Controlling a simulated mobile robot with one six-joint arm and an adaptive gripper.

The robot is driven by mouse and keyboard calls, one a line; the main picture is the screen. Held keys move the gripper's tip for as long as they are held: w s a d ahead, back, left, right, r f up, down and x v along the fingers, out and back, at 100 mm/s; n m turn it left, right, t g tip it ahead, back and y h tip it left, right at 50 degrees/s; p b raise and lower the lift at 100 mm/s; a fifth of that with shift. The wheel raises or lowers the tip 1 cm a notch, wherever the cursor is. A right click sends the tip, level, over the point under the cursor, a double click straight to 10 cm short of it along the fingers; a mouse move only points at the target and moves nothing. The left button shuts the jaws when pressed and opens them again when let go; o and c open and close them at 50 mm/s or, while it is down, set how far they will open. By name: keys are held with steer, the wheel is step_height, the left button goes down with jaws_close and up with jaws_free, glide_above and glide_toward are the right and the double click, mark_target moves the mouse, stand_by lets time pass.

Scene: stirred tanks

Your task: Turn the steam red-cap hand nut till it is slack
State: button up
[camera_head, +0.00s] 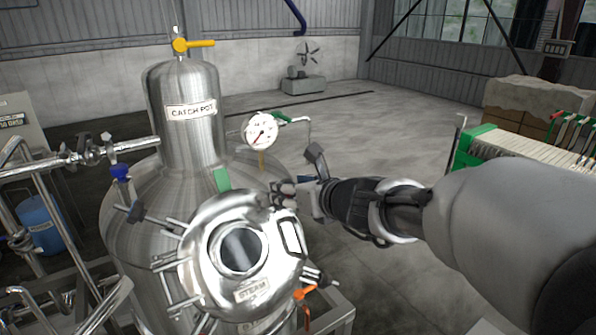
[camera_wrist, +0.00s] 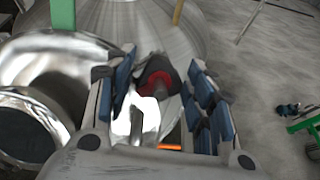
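The steel vessel lid (camera_head: 200,225) with a round sight glass carries a label reading STEAM (camera_head: 252,291). My gripper (camera_head: 284,195) is at the lid's upper right rim in the head view and covers the nut there. In the wrist view a dark hand nut with a red cap (camera_wrist: 158,84) sits between the two blue-padded fingers of my gripper (camera_wrist: 160,88). The fingers stand apart, one on each side of the nut. A narrow gap seems to show at the left finger; contact at the right finger is unclear.
Other clamp arms stick out around the lid rim. Behind it stand the catch pot (camera_head: 187,135) and a pressure gauge (camera_head: 260,131). An orange-handled valve (camera_head: 304,293) is below right. A green-framed filter press (camera_head: 520,150) stands at right. Open floor lies behind.

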steer(key=c, duration=0.7)
steer(key=shift+c, duration=0.2)
steer(key=shift+n+b, duration=0.3)
steer(key=n+b, duration=0.1)
steer(key=n, duration=0.1)
steer(key=n+b, duration=0.1)
steer(key=n, duration=0.1)
steer(key=shift+f+g+y+b, duration=0.15)
steer(key=shift+g+y+b, duration=0.15)
steer(key=n+b, duration=0.1)
steer(key=n, duration=0.2)
steer(key=n+g+b, duration=0.1)
steer(key=n+b, duration=0.1)
steer(key=n, duration=0.2)
steer(key=shift+y+b, duration=0.3)
steer(key=n+g+b, duration=0.1)
steer(key=n+b, duration=0.1)
steer(key=n, duration=0.4)
steer(key=shift+n+b, duration=0.3)
steer(key=shift+b, duration=0.1)
steer(key=n+g+b, duration=0.1)
steer(key=n, duration=0.4)
steer(key=shift+n+h+b, duration=0.3)
steer(key=shift+h+b, duration=0.1)
